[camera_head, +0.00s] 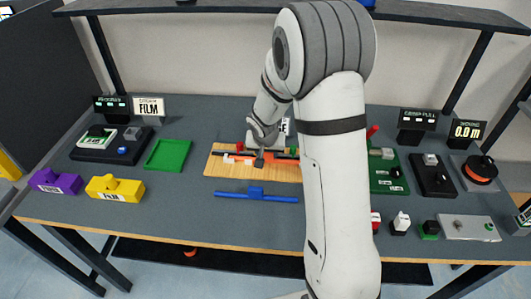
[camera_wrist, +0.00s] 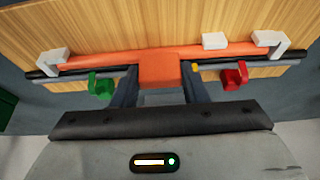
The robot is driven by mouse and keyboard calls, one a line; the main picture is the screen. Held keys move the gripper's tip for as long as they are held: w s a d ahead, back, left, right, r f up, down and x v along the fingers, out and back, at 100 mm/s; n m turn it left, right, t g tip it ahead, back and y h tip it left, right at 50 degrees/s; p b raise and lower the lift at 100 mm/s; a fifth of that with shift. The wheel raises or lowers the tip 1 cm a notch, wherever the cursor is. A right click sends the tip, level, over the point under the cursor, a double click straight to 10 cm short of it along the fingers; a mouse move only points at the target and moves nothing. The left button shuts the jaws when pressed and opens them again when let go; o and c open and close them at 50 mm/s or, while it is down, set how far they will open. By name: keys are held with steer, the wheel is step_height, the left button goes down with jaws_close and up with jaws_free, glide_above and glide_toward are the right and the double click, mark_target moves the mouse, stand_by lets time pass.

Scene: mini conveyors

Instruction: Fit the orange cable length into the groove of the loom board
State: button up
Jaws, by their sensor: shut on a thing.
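The orange cable length (camera_wrist: 115,61) runs across the wooden loom board (camera_wrist: 150,27) in the wrist view, with a block-shaped orange grip (camera_wrist: 158,68) at its middle. My gripper (camera_wrist: 160,85) is shut on that grip, one dark finger on each side. In the head view my gripper (camera_head: 259,160) is low over the board (camera_head: 225,170), and the arm hides the board's right part. White hooked clips (camera_wrist: 53,56) (camera_wrist: 270,41) stand at both cable ends. The groove itself is hidden, so I cannot tell whether the cable is seated in it.
Dark and grey strands run beside the orange cable, with a green clip (camera_wrist: 101,86) and a red clip (camera_wrist: 234,75). A blue cable length (camera_head: 230,194) lies in front of the board. A green tray (camera_head: 168,154), a yellow block (camera_head: 115,188) and a purple block (camera_head: 55,182) are at left.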

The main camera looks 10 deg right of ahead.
steer(key=shift+r, duration=0.1)
steer(key=o, duration=1)
steer(key=shift+r, duration=0.15)
steer(key=v, duration=1.2)
steer(key=s+r+n, duration=0.1)
steer(key=s+r, duration=0.1)
steer(key=s, duration=0.6)
steer(key=s+d+r+n+g+y, duration=0.1)
steer(key=s, duration=0.6)
steer(key=s+r+n, duration=0.1)
steer(key=s+r, duration=0.1)
steer(key=s, duration=0.6)
steer(key=shift+s+d+r+n+g, duration=0.2)
steer(key=shift+s+r+n+g, duration=0.1)
